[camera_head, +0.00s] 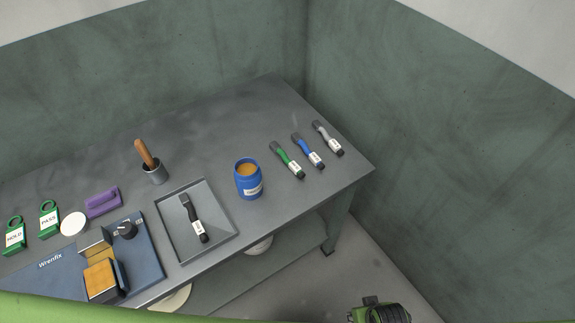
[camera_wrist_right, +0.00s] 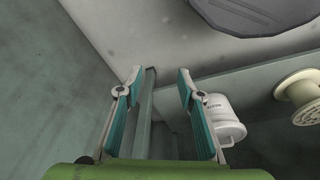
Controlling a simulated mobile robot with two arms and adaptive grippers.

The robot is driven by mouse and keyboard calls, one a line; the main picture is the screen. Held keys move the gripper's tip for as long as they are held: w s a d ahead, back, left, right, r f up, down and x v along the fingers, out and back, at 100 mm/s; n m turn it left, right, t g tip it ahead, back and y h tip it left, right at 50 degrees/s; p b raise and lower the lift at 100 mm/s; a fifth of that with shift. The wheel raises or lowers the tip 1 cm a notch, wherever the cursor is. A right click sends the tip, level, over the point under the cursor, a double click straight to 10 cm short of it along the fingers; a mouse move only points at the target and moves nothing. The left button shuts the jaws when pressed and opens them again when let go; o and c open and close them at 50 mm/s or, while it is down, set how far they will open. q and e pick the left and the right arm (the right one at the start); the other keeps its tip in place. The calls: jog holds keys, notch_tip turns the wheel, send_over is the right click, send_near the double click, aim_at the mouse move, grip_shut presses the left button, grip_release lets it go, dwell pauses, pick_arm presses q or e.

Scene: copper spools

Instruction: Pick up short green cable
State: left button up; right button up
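The short green cable (camera_head: 287,159) lies on the grey table near its right end. A blue cable (camera_head: 307,150) and a grey cable (camera_head: 327,138) lie to its right in a row, each with a white label. A black cable (camera_head: 194,217) lies in a grey tray (camera_head: 224,239). My right gripper (camera_wrist_right: 160,80) is open and empty in the right wrist view, away from the cables. Part of my right arm shows at the bottom of the head view, below the table's right end. My left gripper is not in view.
A blue tub (camera_head: 248,180) stands left of the green cable. A cup with a wooden-handled tool (camera_head: 153,172), a purple block (camera_head: 102,202) and a Wrenfix fixture (camera_head: 147,262) are farther left. The wrist view shows a white canister (camera_wrist_right: 222,117) and a spool (camera_wrist_right: 301,92).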

jog(key=w+r+t+b, duration=0.1)
jog(key=w+r+b, duration=0.1)
jog(key=r, duration=0.7)
jog(key=w+r+t+b, duration=0.1)
jog(key=w+r+b, duration=0.15)
jog(key=r, duration=0.65)
jog(key=n+t+y, duration=0.6)
jog(key=y, duration=0.2)
send_near(296, 168)
jog(key=x, duration=0.4)
jog(key=shift+a, duration=0.1)
jog(key=shift+y, duration=0.3)
jog(key=shift+d+x, duration=0.2)
jog(key=shift+x, duration=2.4)
jog(key=shift+w+f, duration=0.1)
jog(key=shift+w, duration=0.05)
jog(key=shift+c, duration=0.4)
grip_shut()
